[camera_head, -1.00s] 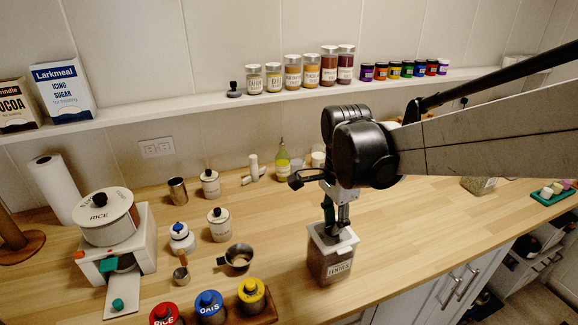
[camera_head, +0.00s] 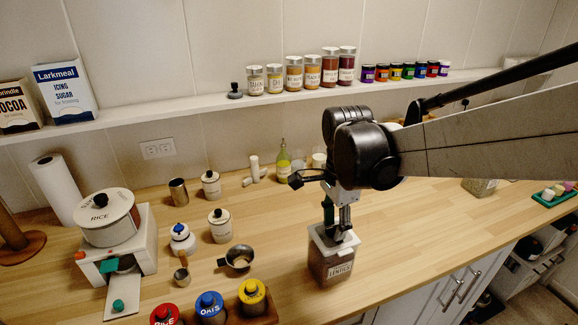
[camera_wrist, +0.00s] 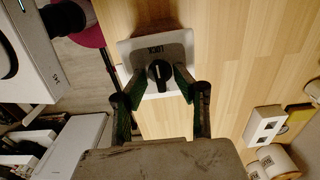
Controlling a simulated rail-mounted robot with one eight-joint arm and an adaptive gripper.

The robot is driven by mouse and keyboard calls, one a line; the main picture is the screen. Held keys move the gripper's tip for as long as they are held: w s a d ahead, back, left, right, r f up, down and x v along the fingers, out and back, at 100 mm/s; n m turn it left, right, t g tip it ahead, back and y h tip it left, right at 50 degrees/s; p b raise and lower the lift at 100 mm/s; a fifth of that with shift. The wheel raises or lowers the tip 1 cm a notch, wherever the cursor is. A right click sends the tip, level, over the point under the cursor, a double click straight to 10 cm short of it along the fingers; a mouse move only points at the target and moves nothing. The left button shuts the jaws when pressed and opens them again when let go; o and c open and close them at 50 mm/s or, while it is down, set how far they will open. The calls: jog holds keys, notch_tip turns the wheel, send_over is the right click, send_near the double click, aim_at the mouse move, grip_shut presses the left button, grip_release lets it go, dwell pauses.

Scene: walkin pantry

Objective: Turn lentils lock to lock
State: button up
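The lentils canister (camera_head: 334,268) stands upright on the wooden counter, with dark contents and a LENTILS label. Its white lid (camera_wrist: 130,48) fills the middle of the wrist view. A dark round knob (camera_wrist: 160,75) sits in the lid's centre, with lettering that looks like LOCK above it. My gripper (camera_head: 339,237) points down over the lid; its fingertips (camera_wrist: 155,80) lie on either side of the knob in the wrist view. The fingers are apart, with a gap at the left of the knob; contact at the right is unclear.
A rice dispenser (camera_head: 105,220) is farther left.

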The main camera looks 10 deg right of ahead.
notch_tip(320, 180, up, 12)
dwell(0.7)
jog(key=n+t, duration=0.3)
jog(key=n, duration=0.4)
send_near(335, 227)
jog(key=s, duration=0.3)
jog(key=s+f+n+t, duration=0.4)
jog(key=s+n, duration=0.1)
jog(key=n, duration=0.3)
jog(key=shift+f+n+b, duration=0.4)
